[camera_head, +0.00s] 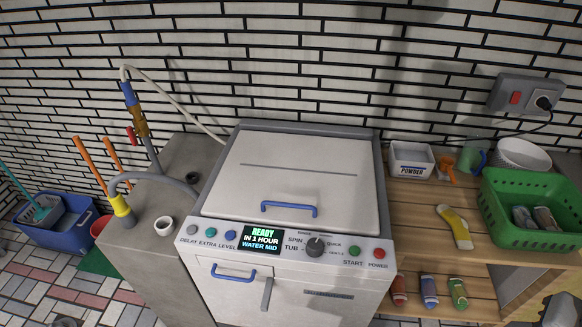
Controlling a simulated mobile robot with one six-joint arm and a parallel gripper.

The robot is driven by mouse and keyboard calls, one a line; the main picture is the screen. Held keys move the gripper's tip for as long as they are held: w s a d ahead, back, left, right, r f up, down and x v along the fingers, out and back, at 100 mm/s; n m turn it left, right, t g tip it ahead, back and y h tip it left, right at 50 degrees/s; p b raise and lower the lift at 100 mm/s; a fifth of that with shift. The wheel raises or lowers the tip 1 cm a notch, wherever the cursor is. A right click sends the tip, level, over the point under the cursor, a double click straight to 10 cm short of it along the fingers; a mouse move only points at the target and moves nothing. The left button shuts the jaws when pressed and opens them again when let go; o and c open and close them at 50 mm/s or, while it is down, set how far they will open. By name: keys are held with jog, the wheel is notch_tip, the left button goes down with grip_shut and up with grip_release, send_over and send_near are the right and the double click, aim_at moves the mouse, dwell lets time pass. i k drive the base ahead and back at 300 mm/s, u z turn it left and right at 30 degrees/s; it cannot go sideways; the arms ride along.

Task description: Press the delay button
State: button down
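A white top-loading washing machine (247,178) with its lid closed stands in the middle of the head view. The delay button (191,229) is a small round grey button at the left end of its front panel, above the word DELAY. To its right are a teal button (207,232) and a blue button (230,236), above the words EXTRA and LEVEL. The display (276,240) reads "READY IN 1 HOUR" and "WATER MID". Nothing covers the delay button. My gripper is not in view.
The panel also has a dial (315,246), a green start button (354,253) and a red power button (379,254). Blue handles (289,208) stick out from the lid and front. A grey sink block with a hose and tap (121,204) stands left; a wooden shelf (415,215) is right.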

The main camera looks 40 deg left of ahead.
aim_at(192, 230)
jog(key=z, duration=0.2)
jog(key=k, duration=1.35)
jog(key=u, duration=1.9)
jog(key=i, duration=1)
